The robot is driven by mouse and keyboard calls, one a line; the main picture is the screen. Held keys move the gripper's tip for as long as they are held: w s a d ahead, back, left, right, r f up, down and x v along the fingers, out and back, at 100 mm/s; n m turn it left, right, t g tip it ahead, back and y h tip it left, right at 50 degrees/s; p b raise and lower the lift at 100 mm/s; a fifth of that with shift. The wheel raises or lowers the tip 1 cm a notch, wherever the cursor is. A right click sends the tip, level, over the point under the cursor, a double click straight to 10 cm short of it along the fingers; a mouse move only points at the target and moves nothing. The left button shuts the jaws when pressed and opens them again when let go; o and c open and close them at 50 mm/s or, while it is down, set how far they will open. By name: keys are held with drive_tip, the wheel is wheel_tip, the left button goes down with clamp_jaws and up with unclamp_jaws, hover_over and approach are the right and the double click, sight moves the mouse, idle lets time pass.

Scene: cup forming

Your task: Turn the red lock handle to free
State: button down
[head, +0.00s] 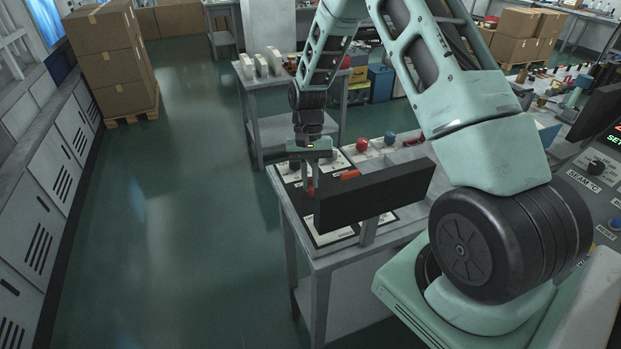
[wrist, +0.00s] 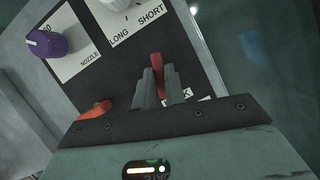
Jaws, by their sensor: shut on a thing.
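The red lock handle (wrist: 156,62) stands up from the dark panel in the wrist view. My gripper (wrist: 160,86) is shut on it, one grey finger on each side, with the handle's red top showing above the fingertips. The label below the handle is mostly hidden behind my gripper; only its last letters show. In the head view my gripper (head: 310,182) points down at the panel on the near table, with a bit of red between its fingers. The handle's base and exact angle are hidden.
An orange handle (wrist: 95,110) is close to my gripper's left side. A purple knob (wrist: 46,43) and a white knob (wrist: 115,5) marked LONG and SHORT sit farther up. A dark upright board (head: 375,195) stands close by. Floor to the left is clear.

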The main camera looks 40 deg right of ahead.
drive_tip(key=shift+w+n+h, duration=0.1)
drive_tip(key=shift+n+h, duration=0.6)
drive_tip(key=shift+n, duration=1)
drive_tip(key=c, duration=1.5)
unclamp_jaws()
drive_tip(key=shift+o, duration=0.2)
drive_tip(key=b+v, duration=0.4)
drive_tip(key=v, duration=1.3)
drive_tip(key=shift+w, duration=0.45)
